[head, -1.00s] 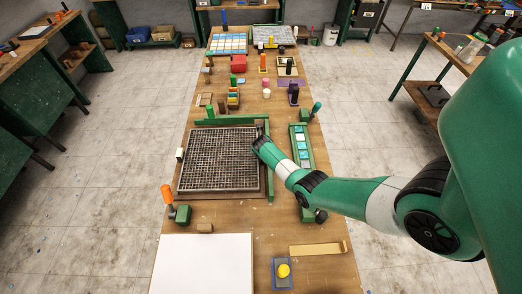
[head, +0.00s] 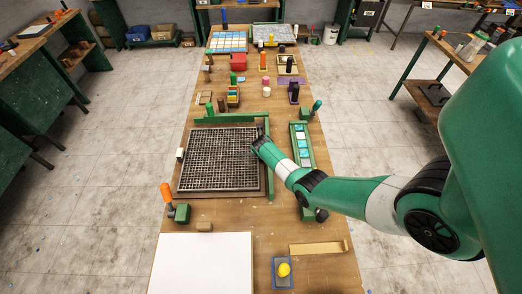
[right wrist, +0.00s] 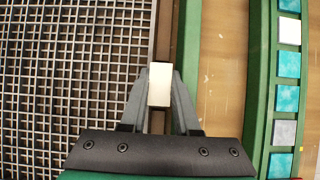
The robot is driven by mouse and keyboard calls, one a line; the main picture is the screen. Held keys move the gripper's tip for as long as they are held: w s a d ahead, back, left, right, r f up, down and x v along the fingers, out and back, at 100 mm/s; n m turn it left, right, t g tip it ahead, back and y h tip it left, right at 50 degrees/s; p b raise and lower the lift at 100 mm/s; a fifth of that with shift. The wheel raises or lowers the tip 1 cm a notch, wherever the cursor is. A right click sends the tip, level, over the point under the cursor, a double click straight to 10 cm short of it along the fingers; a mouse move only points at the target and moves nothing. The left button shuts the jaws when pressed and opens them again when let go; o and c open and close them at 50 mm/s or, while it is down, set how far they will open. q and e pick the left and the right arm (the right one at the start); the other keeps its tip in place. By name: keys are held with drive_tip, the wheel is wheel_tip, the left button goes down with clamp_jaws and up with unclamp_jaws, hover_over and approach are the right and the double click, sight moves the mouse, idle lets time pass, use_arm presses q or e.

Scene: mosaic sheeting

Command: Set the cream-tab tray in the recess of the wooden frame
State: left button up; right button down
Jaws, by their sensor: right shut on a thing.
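The tray (head: 217,160) is a dark-rimmed square grid with a cream tab (head: 180,154) on its left side. It lies over the brown wooden frame (head: 266,182), which shows along its right and lower edges. My right gripper (head: 258,140) is at the tray's right side. In the right wrist view the gripper (right wrist: 159,88) is shut on the other cream tab (right wrist: 159,76), beside the tray's grid (right wrist: 70,75). The recess is hidden under the tray, and I cannot tell whether the tray is fully seated. My left gripper is not in view.
Green rails (head: 232,119) run along the frame's far and right sides. A green rack (head: 301,150) of teal and white tiles stands to the right. An orange-handled tool (head: 167,194) is near the front left corner. A white board (head: 205,262) lies in front.

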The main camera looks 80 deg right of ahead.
drive_tip(key=shift+f, duration=0.1)
drive_tip(key=c, duration=1)
unclamp_jaws()
drive_tip(key=o, duration=0.4)
drive_tip(key=shift+w, duration=0.2)
drive_tip(key=shift+o, duration=0.2)
drive_tip(key=shift+s, duration=0.1)
drive_tip(key=p+v, duration=0.5)
drive_tip(key=v, duration=0.6)
drive_tip(key=shift+a+r+p, duration=0.2)
drive_tip(key=shift+r+p, duration=0.05)
drive_tip(key=shift+p, duration=0.15)
